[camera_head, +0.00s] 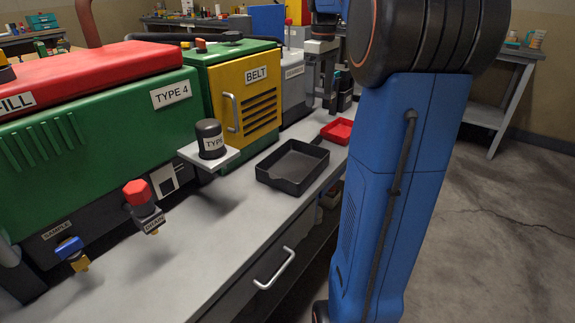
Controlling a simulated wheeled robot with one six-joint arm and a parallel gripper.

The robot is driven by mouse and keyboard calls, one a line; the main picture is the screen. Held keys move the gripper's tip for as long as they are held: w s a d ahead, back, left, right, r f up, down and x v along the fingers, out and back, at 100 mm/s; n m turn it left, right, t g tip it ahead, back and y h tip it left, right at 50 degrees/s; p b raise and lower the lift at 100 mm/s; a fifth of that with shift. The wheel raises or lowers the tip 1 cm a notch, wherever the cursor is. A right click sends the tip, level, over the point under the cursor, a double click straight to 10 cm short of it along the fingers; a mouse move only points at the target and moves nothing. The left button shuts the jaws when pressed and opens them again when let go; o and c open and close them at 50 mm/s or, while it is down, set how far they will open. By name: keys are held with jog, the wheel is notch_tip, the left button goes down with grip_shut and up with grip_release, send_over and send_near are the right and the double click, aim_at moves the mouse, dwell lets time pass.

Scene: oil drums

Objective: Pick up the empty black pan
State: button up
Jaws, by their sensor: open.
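The black pan (291,181) sits on the grey bench top near its front edge, in the middle of the view. It is a shallow square tray and looks empty. My gripper (319,88) hangs fingers down beyond the pan, near the far end of the bench. It is open and apart from the pan, with nothing seen between its fingers. Its fingertips are small and partly lost against dark things behind.
A small red tray (337,131) lies just beyond the pan. A green and yellow BELT machine (258,100) stands behind it. A red-knobbed DRAIN valve (143,207) juts over the bench. Bare bench (215,240) lies in front.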

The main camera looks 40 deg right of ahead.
aim_at(316, 140)
notch_tip(316, 140, down, 17)
jog(key=shift+a+f, duration=0.1)
dwell(0.7)
jog(key=c, duration=1.5)
jog(key=shift+o, duration=0.2)
